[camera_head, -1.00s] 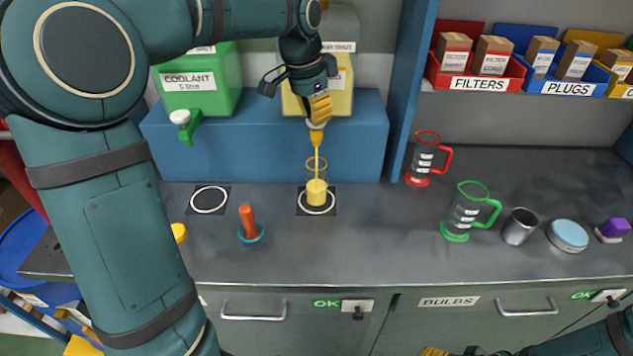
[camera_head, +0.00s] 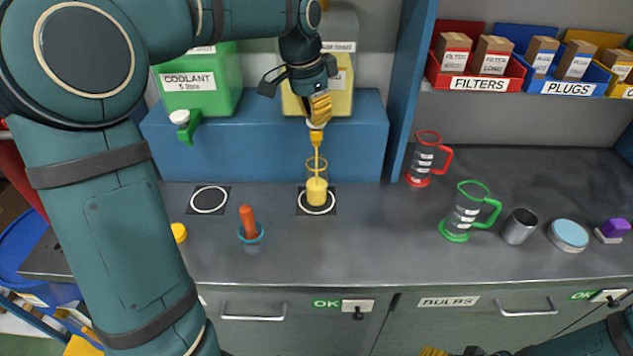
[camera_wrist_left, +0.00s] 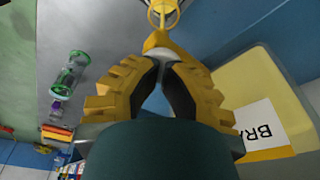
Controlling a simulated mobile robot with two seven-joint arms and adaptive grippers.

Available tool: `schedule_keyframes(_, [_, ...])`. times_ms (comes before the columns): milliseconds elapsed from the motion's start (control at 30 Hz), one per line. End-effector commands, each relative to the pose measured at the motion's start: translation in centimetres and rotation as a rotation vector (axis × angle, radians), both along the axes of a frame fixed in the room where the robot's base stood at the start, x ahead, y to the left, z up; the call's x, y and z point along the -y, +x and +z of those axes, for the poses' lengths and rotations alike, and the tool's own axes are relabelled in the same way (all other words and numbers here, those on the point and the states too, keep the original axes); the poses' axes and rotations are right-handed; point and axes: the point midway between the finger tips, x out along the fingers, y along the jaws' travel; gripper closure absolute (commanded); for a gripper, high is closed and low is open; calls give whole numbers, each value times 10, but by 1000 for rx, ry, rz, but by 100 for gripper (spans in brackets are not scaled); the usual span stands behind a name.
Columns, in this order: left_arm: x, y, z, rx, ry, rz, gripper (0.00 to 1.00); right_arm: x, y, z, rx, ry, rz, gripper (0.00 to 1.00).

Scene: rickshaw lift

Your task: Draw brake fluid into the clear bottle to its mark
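The clear bottle (camera_head: 317,190), with a yellow rim, stands upright on a ringed dark pad (camera_head: 300,208) below the yellow brake fluid container (camera_head: 341,98). A thin yellow stream falls from the container's tap (camera_head: 316,136) into it. Yellow fluid fills its lower part; I cannot make out the mark. My left gripper (camera_head: 320,108) is closed around the tap's knob. The left wrist view shows the fingers (camera_wrist_left: 160,75) on either side of it, with the tap (camera_wrist_left: 157,40) beyond. My right gripper (camera_head: 433,351) barely shows at the bottom edge; its fingers are mostly cut off.
A green coolant container (camera_head: 205,85) stands left on the blue shelf (camera_head: 240,150), above an empty ringed pad (camera_head: 209,199). An orange-handled item (camera_head: 248,222), a red jug (camera_head: 424,160), a green jug (camera_head: 466,212), a metal cup (camera_head: 519,227) and a blue-lidded tin (camera_head: 568,235) stand on the bench.

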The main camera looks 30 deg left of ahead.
Motion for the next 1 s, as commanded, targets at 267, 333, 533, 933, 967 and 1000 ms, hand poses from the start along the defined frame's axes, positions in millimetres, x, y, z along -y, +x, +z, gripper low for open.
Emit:
schedule_keyframes(267, [0,0,-1,-2,0,0,100,0,0,0,0,0,0,30])
schedule_keyframes(333, [0,0,-1,-2,0,0,100,0,0,0,0,0,0,30])
schedule_keyframes(533, [0,0,-1,-2,0,0,100,0,0,0,0,0,0,30])
schedule_keyframes(933, [0,0,36,-1,0,0,100,0,0,35,0,0,0,30])
schedule_keyframes(967, [0,0,39,-1,0,0,100,0,0,38,0,0,0,30])
schedule_keyframes(1000, [0,0,44,-1,0,0,100,0,0,42,0,0,0,30])
